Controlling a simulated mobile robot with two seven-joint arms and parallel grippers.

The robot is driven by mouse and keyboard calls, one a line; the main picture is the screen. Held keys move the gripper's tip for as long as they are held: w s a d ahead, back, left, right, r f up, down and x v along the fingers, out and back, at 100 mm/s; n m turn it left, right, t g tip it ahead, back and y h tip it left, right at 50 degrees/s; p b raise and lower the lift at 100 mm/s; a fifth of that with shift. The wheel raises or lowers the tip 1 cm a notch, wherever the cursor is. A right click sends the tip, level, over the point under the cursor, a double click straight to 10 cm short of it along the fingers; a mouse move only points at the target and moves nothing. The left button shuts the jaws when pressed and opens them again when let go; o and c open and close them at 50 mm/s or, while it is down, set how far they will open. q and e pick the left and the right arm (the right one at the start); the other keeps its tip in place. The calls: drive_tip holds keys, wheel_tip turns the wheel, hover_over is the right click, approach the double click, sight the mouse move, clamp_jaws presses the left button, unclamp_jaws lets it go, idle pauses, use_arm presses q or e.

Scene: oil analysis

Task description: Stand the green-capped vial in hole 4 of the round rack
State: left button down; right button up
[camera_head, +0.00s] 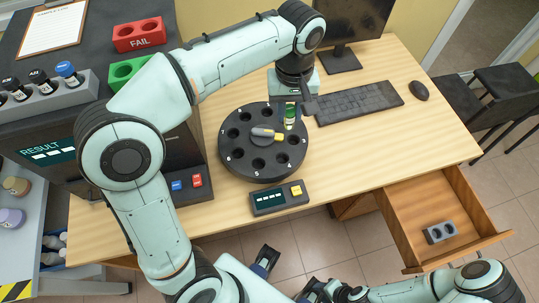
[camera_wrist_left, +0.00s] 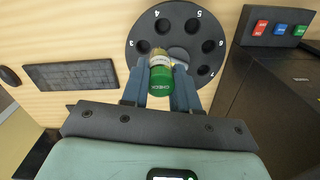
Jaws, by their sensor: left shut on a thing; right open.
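The green-capped vial (camera_head: 290,116) is upright at the upper right edge of the black round rack (camera_head: 240,172). My left gripper (camera_head: 290,103) is shut on it. Whether the vial's base is in a hole or above one is hidden. Hole 4 (camera_wrist_left: 164,26) looks empty, and the vial is apart from it. My right gripper (camera_head: 288,276) is open and empty at the bottom, off the table.
A display box with a yellow button (camera_head: 276,198) sits in front of the rack. A keyboard (camera_head: 358,103) and mouse (camera_head: 418,90) are at right. A dark analyser (camera_head: 185,160) stands left of the rack.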

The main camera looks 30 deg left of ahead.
use_arm(q)
drive_tip(key=shift+s+a+r, duration=0.1)
drive_tip(key=shift+a, duration=0.1)
drive_tip(key=shift+a+f, duration=0.1)
drive_tip(key=shift+f, duration=0.1)
drive_tip(key=shift+f+b, duration=1.85)
drive_tip(key=shift+f, duration=7.9)
use_arm(e)
drive_tip(key=shift+d+x, duration=0.15)
drive_tip(key=shift+x, duration=0.75)
drive_tip(key=shift+d+x, duration=0.1)
drive_tip(key=shift+x, duration=0.75)
drive_tip(key=shift+f, duration=0.1)
use_arm(q)
drive_tip(key=shift+f, duration=0.2)
drive_tip(key=c, duration=0.8)
unclamp_jaws()
drive_tip(key=shift+c, duration=0.2)
use_arm(e)
drive_tip(key=shift+f, duration=0.1)
